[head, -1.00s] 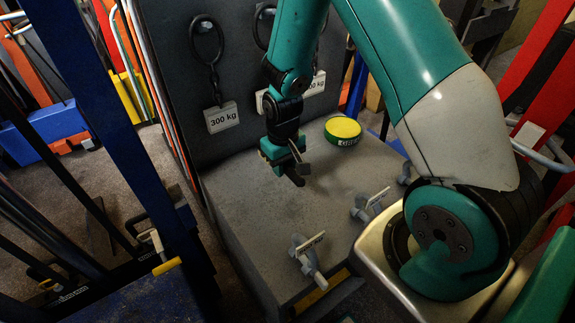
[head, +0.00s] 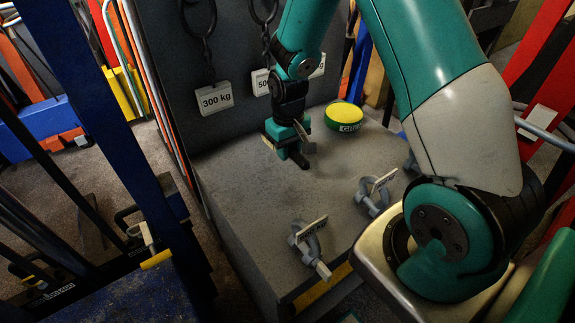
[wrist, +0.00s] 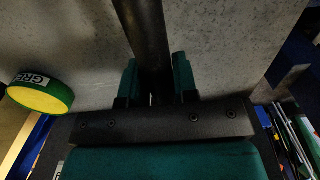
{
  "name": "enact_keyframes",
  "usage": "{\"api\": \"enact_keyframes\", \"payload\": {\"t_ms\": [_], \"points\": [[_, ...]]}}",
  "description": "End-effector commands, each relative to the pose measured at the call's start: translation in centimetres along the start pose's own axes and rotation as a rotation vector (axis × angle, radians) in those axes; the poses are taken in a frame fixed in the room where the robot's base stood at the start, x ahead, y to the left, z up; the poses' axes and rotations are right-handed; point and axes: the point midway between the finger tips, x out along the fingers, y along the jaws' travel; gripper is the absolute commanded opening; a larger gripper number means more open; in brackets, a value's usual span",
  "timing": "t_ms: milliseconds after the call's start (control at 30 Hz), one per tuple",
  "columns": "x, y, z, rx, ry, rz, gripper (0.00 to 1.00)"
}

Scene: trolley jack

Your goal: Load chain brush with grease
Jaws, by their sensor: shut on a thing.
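The grease tin (head: 344,117), green with a yellow top, stands upright on the grey bench top, at its far right part. It also shows at the left edge of the wrist view (wrist: 40,94). My gripper (head: 292,157) is above the bench, to the left of the tin and apart from it. Its teal fingers, also in the wrist view (wrist: 156,84), are shut on a dark bar (wrist: 146,35), which looks like the chain brush's handle. The bar runs away from the fingers and out of the top of the wrist view, so its far end is hidden. I see no bristles.
Grey shackles with tags (head: 309,240) and (head: 374,193) lie on the front and right of the bench top (head: 240,195). Chains with weight labels (head: 215,97) hang on the dark back panel. A blue upright (head: 105,120) stands at left. The bench's middle is clear.

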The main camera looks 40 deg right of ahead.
Motion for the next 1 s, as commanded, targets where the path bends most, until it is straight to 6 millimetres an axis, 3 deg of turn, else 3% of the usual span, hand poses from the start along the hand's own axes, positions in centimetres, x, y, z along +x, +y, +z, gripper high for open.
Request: {"api": "enact_keyframes", "payload": {"t_ms": [100,500,900,933,1000], "points": [[2.0,0.0,0.0,0.000,-0.001,0.000,0.00],[6.5,0.0,0.0,0.000,0.000,0.000,0.00],[7.2,0.0,-0.1,0.000,0.003,0.000,0.00],[7.0,0.0,0.0,0.000,0.002,0.000,0.34],[7.0,0.0,0.0,0.000,0.002,0.000,0.50]]}}
